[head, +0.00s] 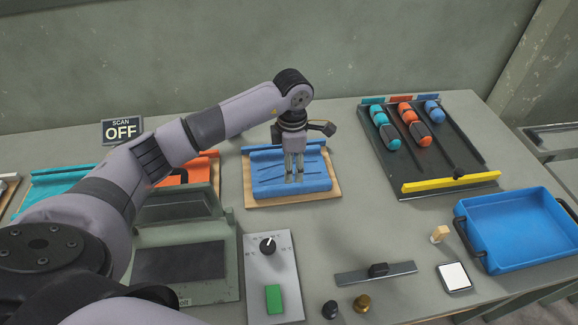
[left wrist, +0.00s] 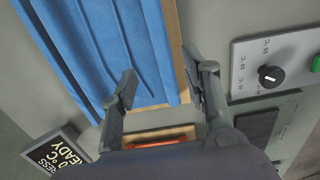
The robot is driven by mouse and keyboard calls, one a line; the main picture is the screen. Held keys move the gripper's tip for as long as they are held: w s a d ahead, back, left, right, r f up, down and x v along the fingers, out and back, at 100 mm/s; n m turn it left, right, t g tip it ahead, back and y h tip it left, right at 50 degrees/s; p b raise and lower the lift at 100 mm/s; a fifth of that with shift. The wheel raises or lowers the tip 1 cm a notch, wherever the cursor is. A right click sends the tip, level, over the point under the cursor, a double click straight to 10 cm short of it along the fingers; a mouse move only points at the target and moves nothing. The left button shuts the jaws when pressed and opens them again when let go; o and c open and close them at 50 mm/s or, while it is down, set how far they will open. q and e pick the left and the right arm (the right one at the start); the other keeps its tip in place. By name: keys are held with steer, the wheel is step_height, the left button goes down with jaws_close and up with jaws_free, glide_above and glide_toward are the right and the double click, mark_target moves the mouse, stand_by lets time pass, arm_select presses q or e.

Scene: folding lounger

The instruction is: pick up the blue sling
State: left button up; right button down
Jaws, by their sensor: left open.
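The blue sling (head: 268,186) lies as a folded, wrinkled piece of cloth on a wooden board (head: 312,201) in the middle of the table. My left gripper (head: 294,177) points down over the blue sling, its fingers in front of the cloth. In the left wrist view the blue cloth (left wrist: 95,45) fills the upper left with long folds. There the gripper (left wrist: 160,74) is open, one finger over the cloth and the other by its right edge. No cloth is seen clamped. Whether the fingertips touch it, I cannot tell. My right gripper is not in view.
A teal sling (head: 62,180) and an orange sling (head: 205,166) lie to the left, partly behind my arm. A control panel (head: 258,250) stands in front. A dark rack (head: 440,165) with rolled pieces and a blue tray (head: 515,225) are at the right.

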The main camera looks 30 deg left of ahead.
mark_target(293, 185)
arm_select(q)
steer(key=shift+f, duration=0.75)
steer(key=f+p, duration=0.1)
steer(key=f, duration=0.1)
steer(key=f+p, duration=0.1)
steer(key=f, duration=0.1)
steer(key=shift+d+f+p, duration=0.2)
steer(key=shift+f+p, duration=0.2)
steer(key=shift+f, duration=0.25)
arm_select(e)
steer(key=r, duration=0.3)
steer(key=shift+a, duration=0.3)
arm_select(q)
steer(key=shift+c, duration=0.4)
jaws_close()
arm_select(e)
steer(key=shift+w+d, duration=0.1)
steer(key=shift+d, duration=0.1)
